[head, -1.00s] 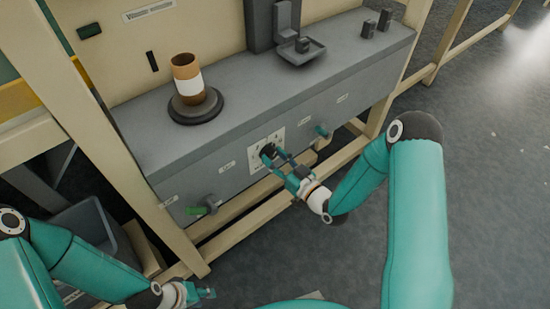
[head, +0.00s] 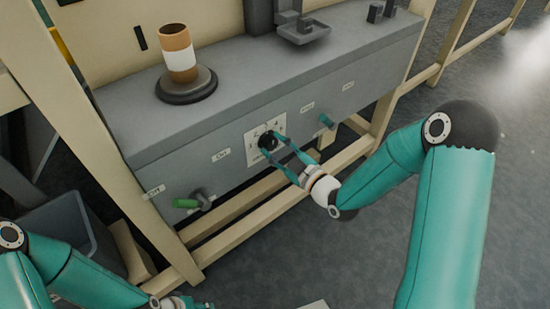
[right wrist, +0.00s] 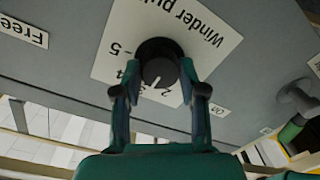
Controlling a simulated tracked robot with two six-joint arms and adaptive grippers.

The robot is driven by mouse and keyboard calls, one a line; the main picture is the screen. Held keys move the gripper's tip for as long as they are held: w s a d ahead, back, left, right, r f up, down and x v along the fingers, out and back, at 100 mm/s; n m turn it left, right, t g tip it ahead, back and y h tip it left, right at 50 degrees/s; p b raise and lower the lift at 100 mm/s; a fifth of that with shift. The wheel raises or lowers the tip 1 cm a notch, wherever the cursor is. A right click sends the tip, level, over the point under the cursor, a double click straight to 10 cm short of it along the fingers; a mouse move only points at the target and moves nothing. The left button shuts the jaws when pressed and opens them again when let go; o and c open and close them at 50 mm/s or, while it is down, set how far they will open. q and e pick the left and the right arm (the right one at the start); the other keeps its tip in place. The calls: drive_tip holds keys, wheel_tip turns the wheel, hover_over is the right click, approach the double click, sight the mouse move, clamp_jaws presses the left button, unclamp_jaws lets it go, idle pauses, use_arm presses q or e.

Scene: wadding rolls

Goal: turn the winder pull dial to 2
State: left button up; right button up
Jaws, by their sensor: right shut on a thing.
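The winder pull dial (head: 268,140) is a black round knob on a white numbered plate (head: 252,134) on the front of the grey machine. In the right wrist view the dial (right wrist: 158,72) has a white pointer line slanting to the lower left, roughly between the 3 and the 2. My right gripper (head: 272,148) is shut on the dial, with a finger on each side of it; it also shows in the right wrist view (right wrist: 160,72). My left gripper (head: 185,303) is partly cut off at the bottom edge, away from the machine; its jaws are unclear.
A green-handled valve (head: 190,202) sits low at the left of the panel, and a teal knob (head: 327,121) sits right of the dial. A wooden rail (head: 240,213) runs below. A brown-and-white roll (head: 178,52) stands on top. The floor at right is clear.

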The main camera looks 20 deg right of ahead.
drive_tip(key=n+b, duration=0.2)
drive_tip(key=b, duration=0.1)
drive_tip(key=n+b, duration=0.2)
drive_tip(key=b, duration=0.1)
drive_tip(key=n+b, duration=0.2)
drive_tip(key=b, duration=0.2)
drive_tip(key=shift+s+a+f+n, duration=0.1)
drive_tip(key=shift+a+f+n, duration=0.05)
drive_tip(key=shift+f+n, duration=0.2)
drive_tip(key=shift+r+n+b, duration=0.1)
drive_tip(key=shift+n+b, duration=0.55)
drive_tip(key=shift+b, duration=0.4)
drive_tip(key=o, duration=1)
drive_tip(key=shift+a, duration=0.1)
drive_tip(key=shift+o, duration=0.7)
drive_tip(key=shift+r, duration=0.15)
drive_tip(key=shift+h, duration=0.3)
drive_tip(key=v, duration=0.7)
drive_tip(key=shift+s, duration=0.2)
